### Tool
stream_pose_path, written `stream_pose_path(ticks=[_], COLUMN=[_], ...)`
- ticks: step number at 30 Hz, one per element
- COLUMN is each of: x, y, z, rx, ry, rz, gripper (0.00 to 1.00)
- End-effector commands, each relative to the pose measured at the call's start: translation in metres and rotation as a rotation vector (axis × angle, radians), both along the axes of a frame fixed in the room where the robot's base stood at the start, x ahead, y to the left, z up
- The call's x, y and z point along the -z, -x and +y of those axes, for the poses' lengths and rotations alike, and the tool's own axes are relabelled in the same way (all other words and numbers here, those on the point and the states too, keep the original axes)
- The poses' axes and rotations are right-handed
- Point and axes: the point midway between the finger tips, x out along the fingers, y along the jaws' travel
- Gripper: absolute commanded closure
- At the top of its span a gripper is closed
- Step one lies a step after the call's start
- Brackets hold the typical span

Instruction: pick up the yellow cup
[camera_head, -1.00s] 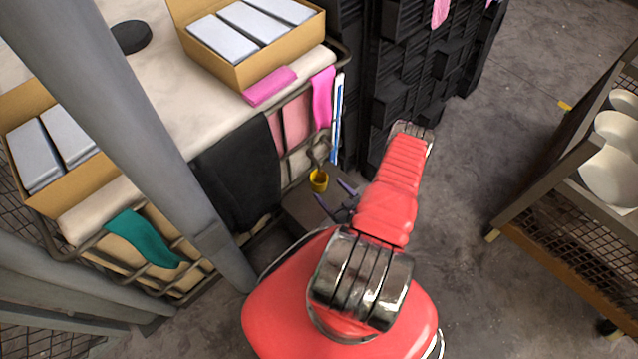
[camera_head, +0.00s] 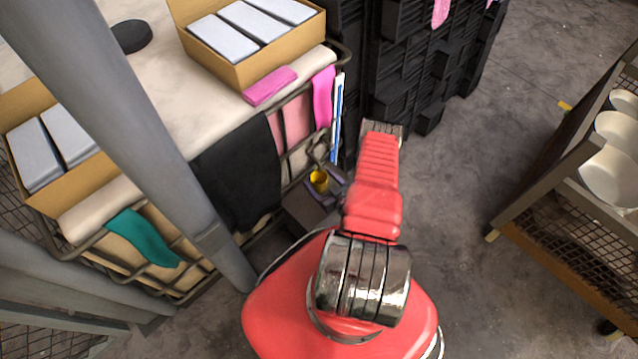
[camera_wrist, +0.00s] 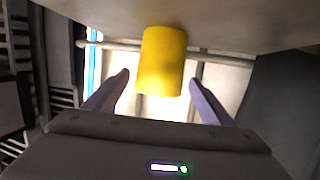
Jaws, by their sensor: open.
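The yellow cup (camera_head: 319,180) sits beside the wire cart, on or just above a dark brown surface in the head view. In the wrist view the cup (camera_wrist: 162,62) is ahead of my gripper (camera_wrist: 157,85), centred between its two purple fingers. The fingers are spread apart on either side of the cup, with a gap on each side, and do not visibly touch it. In the head view my gripper (camera_head: 325,190) is small and partly hidden by my red arm, with its fingers close to the cup.
A wire cart (camera_head: 345,55) with hanging cloths and a black cloth (camera_head: 238,172) stands left of the cup. Stacked black crates (camera_head: 410,70) rise behind. A rack with white bowls (camera_head: 610,170) is at the right. Grey floor (camera_head: 480,150) is clear between.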

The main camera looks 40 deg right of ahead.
Motion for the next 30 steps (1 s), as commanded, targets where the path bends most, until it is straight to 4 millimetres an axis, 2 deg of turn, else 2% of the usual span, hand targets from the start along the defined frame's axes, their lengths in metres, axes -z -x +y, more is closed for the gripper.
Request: stream_pose_path(ticks=[5, 15, 30], x=[0.002, 0.013, 0.014], y=[-0.008, -0.045, -0.049], z=[-0.001, -0.008, -0.010], rx=[-0.003, -0.003, 0.001], ry=[0.001, 0.001, 0.000], rz=[-0.001, 0.000, 0.000], gripper=[0.23, 0.23, 0.23])
